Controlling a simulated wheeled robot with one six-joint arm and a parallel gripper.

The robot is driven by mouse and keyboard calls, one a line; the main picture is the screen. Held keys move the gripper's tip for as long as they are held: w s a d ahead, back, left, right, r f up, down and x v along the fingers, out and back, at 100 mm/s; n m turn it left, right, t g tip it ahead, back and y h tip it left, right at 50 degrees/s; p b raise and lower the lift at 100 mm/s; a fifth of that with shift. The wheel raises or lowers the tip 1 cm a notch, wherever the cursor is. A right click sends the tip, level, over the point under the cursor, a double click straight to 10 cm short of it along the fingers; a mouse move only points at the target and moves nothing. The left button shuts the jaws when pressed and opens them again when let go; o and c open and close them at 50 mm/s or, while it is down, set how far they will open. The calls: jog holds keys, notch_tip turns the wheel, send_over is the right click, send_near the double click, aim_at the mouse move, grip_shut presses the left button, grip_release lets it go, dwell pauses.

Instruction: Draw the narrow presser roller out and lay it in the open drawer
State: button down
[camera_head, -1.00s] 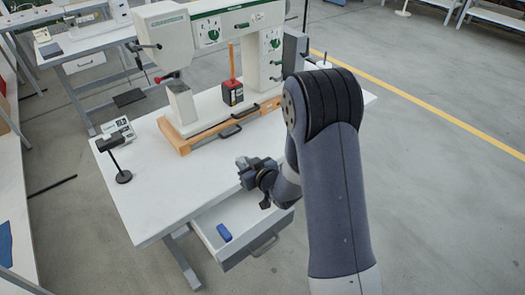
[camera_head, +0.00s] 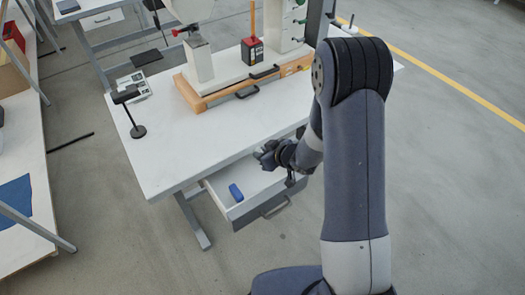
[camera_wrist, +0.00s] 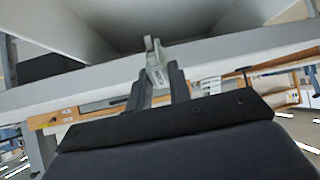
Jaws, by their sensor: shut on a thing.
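The gripper (camera_head: 262,158) shows in the head view over the front edge of the white table, at the back of the open drawer (camera_head: 226,206). In the wrist view my two dark fingers (camera_wrist: 157,84) are shut on a small pale grey piece with a dark marking, which I take to be the narrow presser roller (camera_wrist: 154,62). Its tip sticks out beyond the fingers. In the head view the held piece is too small to make out. The drawer has pale walls and a dark handle; my arm hides part of its right side.
The white press (camera_head: 198,62) stands on a wooden base (camera_head: 200,104) at the back of the table (camera_head: 175,140). A black stand (camera_head: 136,128) is on the left. The middle tabletop is clear.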

jog(key=shift+f, duration=0.15)
jog(key=shift+f+b, duration=3.1)
jog(key=shift+f, duration=0.3)
jog(key=c, duration=1.2)
grip_release()
jog(key=p+v, duration=0.1)
jog(key=v, duration=0.9)
jog(key=shift+s+d+r, duration=0.2)
jog(key=shift+d+r, duration=0.05)
